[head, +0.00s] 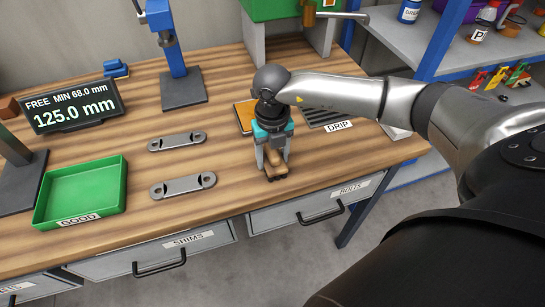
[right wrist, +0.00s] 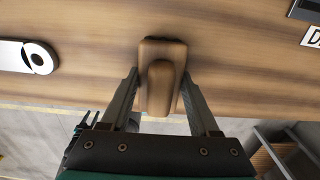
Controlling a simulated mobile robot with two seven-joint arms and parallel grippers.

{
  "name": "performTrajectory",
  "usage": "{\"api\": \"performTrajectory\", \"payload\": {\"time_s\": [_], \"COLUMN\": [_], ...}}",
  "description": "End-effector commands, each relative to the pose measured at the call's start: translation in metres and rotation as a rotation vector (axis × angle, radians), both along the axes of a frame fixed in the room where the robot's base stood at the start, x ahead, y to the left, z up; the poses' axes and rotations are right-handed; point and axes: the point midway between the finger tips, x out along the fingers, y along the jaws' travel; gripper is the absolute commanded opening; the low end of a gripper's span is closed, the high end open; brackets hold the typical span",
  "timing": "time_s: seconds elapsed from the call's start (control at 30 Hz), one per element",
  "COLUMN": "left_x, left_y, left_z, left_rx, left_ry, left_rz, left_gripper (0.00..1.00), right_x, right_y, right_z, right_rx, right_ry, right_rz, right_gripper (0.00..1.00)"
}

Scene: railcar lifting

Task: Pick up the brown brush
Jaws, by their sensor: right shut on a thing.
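The brown brush (head: 276,172) is a small wooden block with a raised handle on top, near the front edge of the wooden table. My right gripper (head: 271,160) comes down over it from above. In the right wrist view the brush (right wrist: 160,58) sits between the two fingers of my right gripper (right wrist: 160,92), which are shut on it. The brush looks to be at table level; I cannot tell if it is lifted. My left gripper is not in view.
A green tray (head: 104,188) and a display (head: 73,107) stand on the table (head: 230,193) at the left. Two grey metal links (head: 183,186) lie left of my gripper. A ribbed drip tray (head: 326,114) lies behind right. Drawers (head: 312,207) run below the front edge.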

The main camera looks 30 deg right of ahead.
Motion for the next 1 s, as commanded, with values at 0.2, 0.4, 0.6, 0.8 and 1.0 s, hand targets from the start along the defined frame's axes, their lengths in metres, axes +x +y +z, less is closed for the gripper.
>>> {"api": "performTrajectory", "payload": {"time_s": [0.2, 0.4, 0.6, 0.8, 1.0], "left_x": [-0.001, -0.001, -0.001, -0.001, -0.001], "left_y": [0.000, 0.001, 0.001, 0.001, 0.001], "left_z": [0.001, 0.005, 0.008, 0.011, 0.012], "left_rx": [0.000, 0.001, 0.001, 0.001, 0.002], "left_ry": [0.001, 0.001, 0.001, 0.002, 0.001], "left_rz": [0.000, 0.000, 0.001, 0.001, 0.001], "left_gripper": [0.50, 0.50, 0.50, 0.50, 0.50], "right_x": [0.001, 0.002, 0.002, 0.001, 0.001], "right_y": [0.000, 0.000, 0.000, 0.000, 0.000], "right_z": [0.014, 0.051, 0.111, 0.162, 0.191], "right_rx": [0.001, 0.001, 0.000, 0.000, 0.000], "right_ry": [-0.004, -0.006, -0.008, -0.007, -0.003], "right_rz": [0.000, 0.000, 0.001, 0.000, 0.000], "right_gripper": [0.00, 0.00, 0.00, 0.00, 0.00]}}
